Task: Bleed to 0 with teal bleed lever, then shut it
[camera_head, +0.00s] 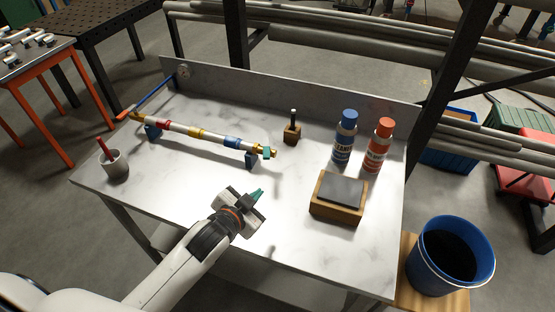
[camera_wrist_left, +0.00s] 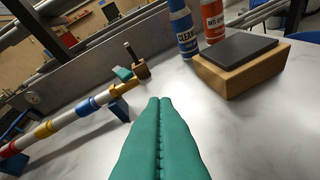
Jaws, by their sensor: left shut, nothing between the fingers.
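A white pipe (camera_head: 185,130) with red, yellow and blue bands lies across blue stands on the marble bench. At its right end is a brass fitting with a small teal lever (camera_head: 266,153). The teal lever (camera_wrist_left: 123,73) also shows in the left wrist view, by the brass end (camera_wrist_left: 124,88). A round gauge (camera_head: 183,71) is on the back wall of the bench, too small to read. My left gripper (camera_head: 256,194) has teal fingers, shut and empty, in front of the pipe's right end and apart from it. It fills the lower middle of the left wrist view (camera_wrist_left: 160,135).
A wooden block with a dark top (camera_head: 339,194) stands to the right of my gripper. Blue (camera_head: 345,136) and orange (camera_head: 378,145) bottles stand behind it. A cup (camera_head: 114,164) is at left.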

